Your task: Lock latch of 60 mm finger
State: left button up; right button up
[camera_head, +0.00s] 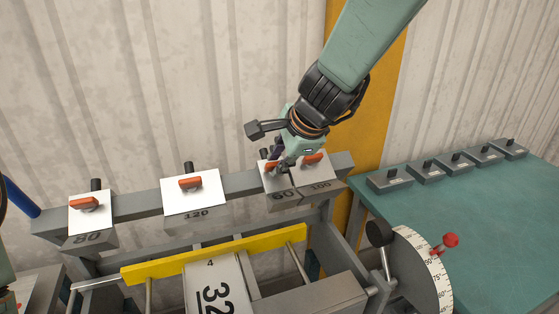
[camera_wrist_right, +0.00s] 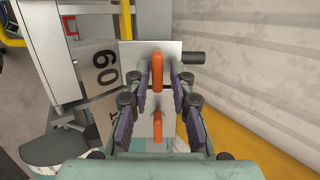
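The 60 mm finger (camera_wrist_right: 104,68) is a grey block with a white top, clamped on the beam and marked 60; its front also shows in the head view (camera_head: 281,195). Its orange latch (camera_wrist_right: 158,70) lies lengthwise along the beam, in line with the neighbouring orange latch (camera_wrist_right: 158,125). My right gripper (camera_wrist_right: 158,82) is open, with one finger on each side of the 60 latch and visible gaps to it. It also shows in the head view (camera_head: 283,168), pointing down and partly hiding that latch. My left gripper is not in view; only bits of my left arm show at the left edge.
The 100 finger (camera_head: 320,186) touches the 60 finger's right side. The 120 finger (camera_head: 193,194) and another finger (camera_head: 92,216) sit further left on the beam (camera_head: 137,204). A teal table (camera_head: 480,220) with several dark blocks stands right, beside an angle dial (camera_head: 425,270).

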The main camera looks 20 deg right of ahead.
jog(key=shift+o, duration=0.7)
jog(key=shift+s, duration=0.15)
jog(key=shift+f, duration=0.1)
jog(key=shift+d+r, duration=0.1)
jog(key=shift+r, duration=0.25)
jog(key=v, duration=0.6)
jog(key=shift+s+r, duration=0.25)
jog(key=shift+r, duration=0.05)
jog(key=shift+s, duration=0.1)
